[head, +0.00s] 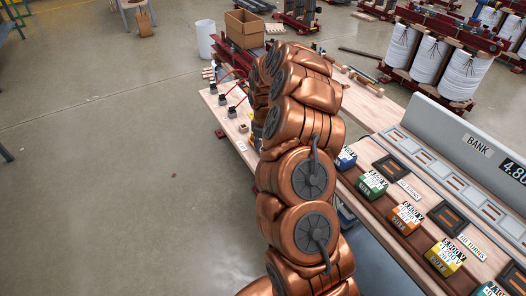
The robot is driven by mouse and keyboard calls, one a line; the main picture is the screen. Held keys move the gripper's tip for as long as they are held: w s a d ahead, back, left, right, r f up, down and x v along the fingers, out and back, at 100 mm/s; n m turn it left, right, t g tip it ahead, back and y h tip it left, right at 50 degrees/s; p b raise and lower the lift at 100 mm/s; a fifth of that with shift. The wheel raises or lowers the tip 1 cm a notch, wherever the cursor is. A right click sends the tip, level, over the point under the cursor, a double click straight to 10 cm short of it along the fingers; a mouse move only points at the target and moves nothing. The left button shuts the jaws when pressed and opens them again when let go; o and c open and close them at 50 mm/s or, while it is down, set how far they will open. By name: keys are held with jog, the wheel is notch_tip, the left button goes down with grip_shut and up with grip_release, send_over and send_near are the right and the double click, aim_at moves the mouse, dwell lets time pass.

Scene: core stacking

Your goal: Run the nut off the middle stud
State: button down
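My copper-coloured arm rises through the middle of the head view and covers part of the workbench. My gripper is not visible; the arm's far end is hidden behind its own links. On the bench's left end (207,96), several small dark posts (232,112) stand in a row, with red leads at some of them. I cannot tell which is the middle stud, and no nut can be made out at this size.
Right of my arm, the bench holds coloured blocks with voltage labels, such as a green one (371,184) and an orange one (407,215), beside a grey panel marked BANK (478,146). A cardboard box (244,28) and white bin (206,39) stand behind. The left floor is mostly clear.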

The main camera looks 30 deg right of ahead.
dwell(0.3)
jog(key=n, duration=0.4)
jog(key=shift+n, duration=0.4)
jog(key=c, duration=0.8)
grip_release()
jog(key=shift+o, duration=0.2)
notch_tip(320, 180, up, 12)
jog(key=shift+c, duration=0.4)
